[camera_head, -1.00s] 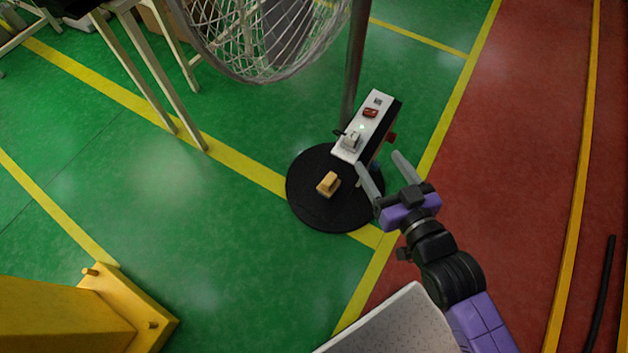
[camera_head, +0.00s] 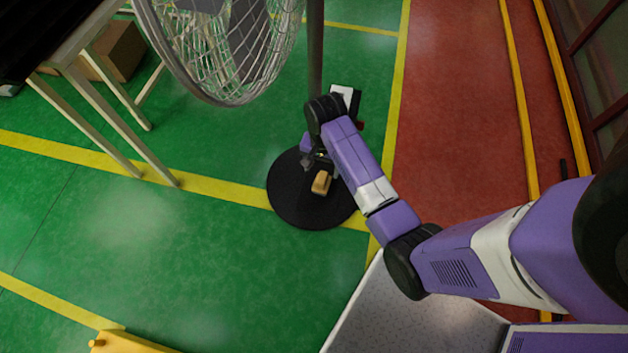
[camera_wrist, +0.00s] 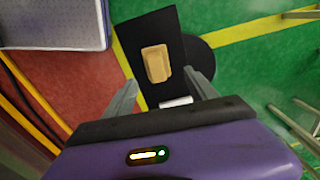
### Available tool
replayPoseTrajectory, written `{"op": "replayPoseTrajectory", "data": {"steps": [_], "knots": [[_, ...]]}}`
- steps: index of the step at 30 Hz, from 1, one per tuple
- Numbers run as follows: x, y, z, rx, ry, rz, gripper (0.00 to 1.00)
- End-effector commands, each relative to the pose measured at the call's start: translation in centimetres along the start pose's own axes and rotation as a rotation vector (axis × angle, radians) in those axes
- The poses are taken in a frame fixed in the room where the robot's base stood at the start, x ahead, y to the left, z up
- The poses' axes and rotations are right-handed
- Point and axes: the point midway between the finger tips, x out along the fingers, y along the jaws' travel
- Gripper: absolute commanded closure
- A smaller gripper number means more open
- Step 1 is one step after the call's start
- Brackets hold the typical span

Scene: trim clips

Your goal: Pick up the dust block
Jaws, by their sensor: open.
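The dust block, which I take to be the small tan block (camera_head: 321,182), shows against the black round base below the pole. In the wrist view the tan block (camera_wrist: 157,62) lies against a black rectangular surface, just beyond the fingertips and between their lines. My gripper (camera_wrist: 164,88) is open and empty, with one finger on each side and a gap to the block. In the head view my gripper (camera_head: 313,162) is partly hidden by my wrist and sits just above and left of the block. I cannot tell the exact height gap.
A white-faced box (camera_head: 344,97) stands behind my wrist, mostly hidden. The round black base (camera_head: 290,205) lies on green floor beside a grey pole (camera_head: 315,50). A wire fan cage (camera_head: 220,55) hangs upper left near a table leg (camera_head: 120,135).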

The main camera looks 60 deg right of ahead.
Motion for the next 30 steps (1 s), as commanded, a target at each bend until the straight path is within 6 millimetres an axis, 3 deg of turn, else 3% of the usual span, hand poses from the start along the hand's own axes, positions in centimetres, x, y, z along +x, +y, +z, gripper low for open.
{"op": "replayPoseTrajectory", "data": {"steps": [11, 21, 30], "knots": [[3.2, 0.4, 0.5, 0.024, -0.013, 0.013, 0.34], [7.5, 0.5, 0.8, 0.022, -0.011, 0.012, 0.34], [7.8, 0.5, 0.8, 0.022, -0.010, 0.011, 0.36]]}}
